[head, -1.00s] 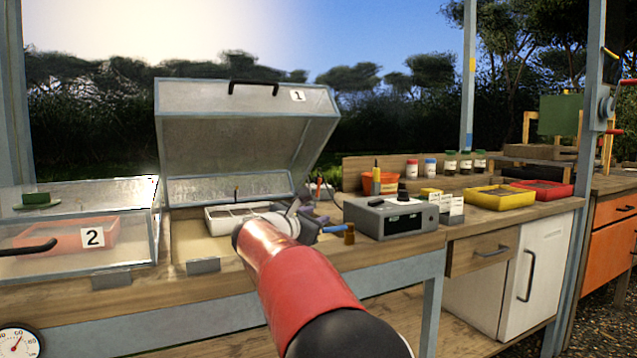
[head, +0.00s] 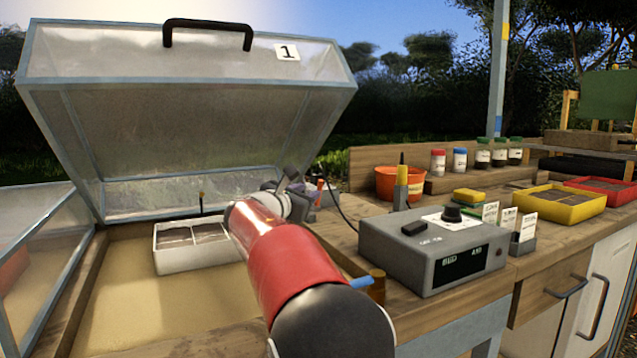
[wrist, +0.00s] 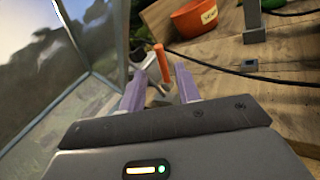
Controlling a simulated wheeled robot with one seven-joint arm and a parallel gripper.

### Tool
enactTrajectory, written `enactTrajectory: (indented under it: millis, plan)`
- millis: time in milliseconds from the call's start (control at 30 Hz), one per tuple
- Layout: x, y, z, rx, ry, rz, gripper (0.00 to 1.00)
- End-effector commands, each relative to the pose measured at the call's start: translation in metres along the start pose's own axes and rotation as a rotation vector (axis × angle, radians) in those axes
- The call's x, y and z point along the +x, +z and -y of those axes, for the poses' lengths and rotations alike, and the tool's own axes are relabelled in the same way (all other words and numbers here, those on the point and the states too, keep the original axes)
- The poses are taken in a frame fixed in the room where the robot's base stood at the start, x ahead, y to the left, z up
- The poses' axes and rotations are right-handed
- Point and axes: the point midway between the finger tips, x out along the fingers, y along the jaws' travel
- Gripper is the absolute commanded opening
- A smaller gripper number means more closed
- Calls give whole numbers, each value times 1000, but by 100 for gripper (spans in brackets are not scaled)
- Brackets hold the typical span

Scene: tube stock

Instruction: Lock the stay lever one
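Box one's clear lid (head: 190,115), with a black handle and a "1" label, stands raised. An orange-red lever (wrist: 160,62), which I take to be stay lever one, stands at the lid's right side in the wrist view. Its tip (head: 319,184) shows small beside my gripper in the head view. My gripper (wrist: 160,85) has its two purple fingers apart, one on each side of the lever. I cannot tell whether either finger touches it. In the head view my gripper (head: 312,194) is partly hidden by my arm. The lever's base is mostly hidden.
A grey control box (head: 430,250) stands right of my arm, with a black cable behind it. An orange pot (head: 385,180) is behind. A white seed tray (head: 195,257) lies inside box one.

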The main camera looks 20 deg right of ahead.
Motion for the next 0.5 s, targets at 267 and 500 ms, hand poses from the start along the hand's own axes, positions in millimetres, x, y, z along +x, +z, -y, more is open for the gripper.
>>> enactTrajectory:
  millis: [267,500]
  plan:
    - [38,1,0,-1,-4,0,33]
    - [70,1,0,0,-3,0,33]
